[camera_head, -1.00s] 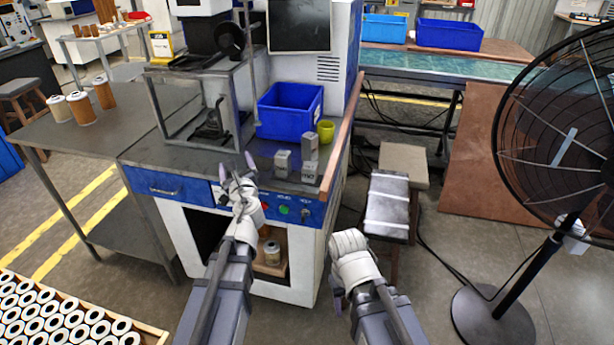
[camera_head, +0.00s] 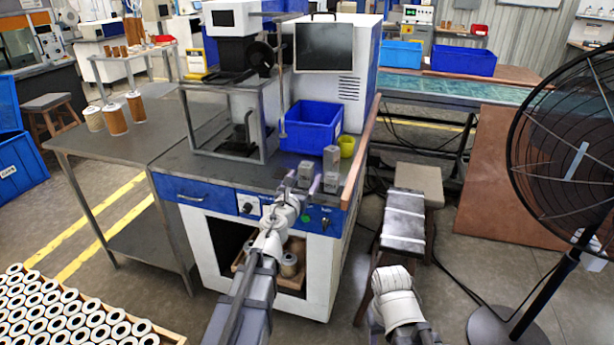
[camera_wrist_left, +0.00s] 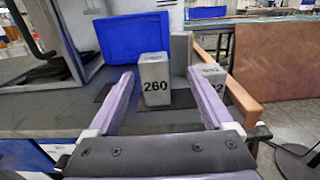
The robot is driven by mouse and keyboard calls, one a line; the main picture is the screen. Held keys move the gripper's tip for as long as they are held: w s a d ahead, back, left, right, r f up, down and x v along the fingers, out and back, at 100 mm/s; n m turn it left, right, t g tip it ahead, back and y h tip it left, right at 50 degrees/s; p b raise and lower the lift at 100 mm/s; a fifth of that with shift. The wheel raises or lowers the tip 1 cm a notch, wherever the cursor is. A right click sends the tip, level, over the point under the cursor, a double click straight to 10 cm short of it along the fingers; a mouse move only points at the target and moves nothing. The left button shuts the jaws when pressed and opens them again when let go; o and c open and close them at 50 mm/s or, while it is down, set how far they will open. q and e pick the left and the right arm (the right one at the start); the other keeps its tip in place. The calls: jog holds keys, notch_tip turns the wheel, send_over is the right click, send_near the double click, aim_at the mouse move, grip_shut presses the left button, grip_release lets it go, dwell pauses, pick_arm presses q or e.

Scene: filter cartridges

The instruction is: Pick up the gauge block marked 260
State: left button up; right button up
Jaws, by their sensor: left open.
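The gauge block marked 260 (camera_wrist_left: 155,82) is a grey upright block on the dark bench top (camera_wrist_left: 50,112). It is also in the head view (camera_head: 305,171). My left gripper (camera_head: 302,181) is open, with its two purple fingers pointing at this block. In the left wrist view the block shows between the fingertips, nearer the left one. A taller grey block (camera_head: 331,157) stands behind it. Another grey block (camera_wrist_left: 213,71) stands to the right, partly hidden by the right finger. My right wrist (camera_head: 398,300) is low at the bottom; its fingers do not show clearly.
A blue bin (camera_head: 310,128) stands behind the blocks, with a yellow-green cup (camera_head: 347,146) beside it. A brown raised edge (camera_head: 361,150) runs along the bench's right side. A metal frame (camera_head: 232,125) is at the left. A stool (camera_head: 404,220) and fan are at the right.

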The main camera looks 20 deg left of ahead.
aim_at(304, 173)
pick_arm(q)
jog(key=shift+w+a, duration=0.15)
jog(key=shift+w, duration=1.15)
jog(key=shift+w+a, duration=0.15)
jog(key=shift+w, duration=1.15)
grip_shut()
